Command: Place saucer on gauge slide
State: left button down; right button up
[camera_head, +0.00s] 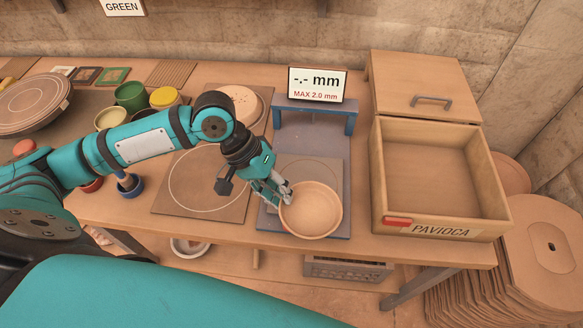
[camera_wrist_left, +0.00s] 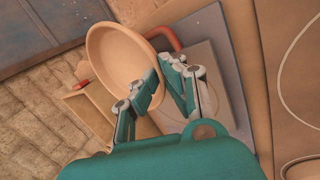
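The saucer (camera_head: 312,212) is a shallow, round, tan clay dish. My left gripper (camera_head: 287,192) is shut on its left rim in the head view. In the left wrist view the saucer (camera_wrist_left: 115,52) is tilted in the picture, with its rim between the fingertips (camera_wrist_left: 164,70). The gauge slide (camera_head: 318,172) is a grey square plate with a circle outline, on a blue base; the saucer covers its front part. In the left wrist view the slide (camera_wrist_left: 208,62) shows beside the saucer, apparently below it, with a red handle (camera_wrist_left: 168,38). My right gripper is not in view.
A blue gauge bridge (camera_head: 315,113) with a display (camera_head: 317,84) reading "-.- mm" stands behind the slide. A wooden box labelled PAVIOCA (camera_head: 378,190) is close on the right. A board with a circle (camera_head: 170,205) lies left. Pots (camera_head: 131,96) and a wheel (camera_head: 30,103) are farther left.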

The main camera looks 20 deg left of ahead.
pick_arm(q)
jog(key=p, duration=0.1)
send_over(289, 177)
jog(key=a, duration=0.2)
jog(key=shift+d+f, duration=0.1)
jog(key=shift+f, duration=0.4)
notch_tip(289, 177, down, 3)
jog(key=shift+r+p, duration=0.2)
jog(key=shift+p, duration=0.25)
jog(key=shift+f, duration=0.45)
jog(key=c, duration=1.8)
grip_release()
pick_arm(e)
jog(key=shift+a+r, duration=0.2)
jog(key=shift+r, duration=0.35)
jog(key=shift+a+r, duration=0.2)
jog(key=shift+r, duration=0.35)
pick_arm(q)
jog(key=shift+o, duration=0.2)
jog(key=b+v, duration=0.1)
jog(key=v, duration=1.1)
jog(key=shift+b, duration=0.4)
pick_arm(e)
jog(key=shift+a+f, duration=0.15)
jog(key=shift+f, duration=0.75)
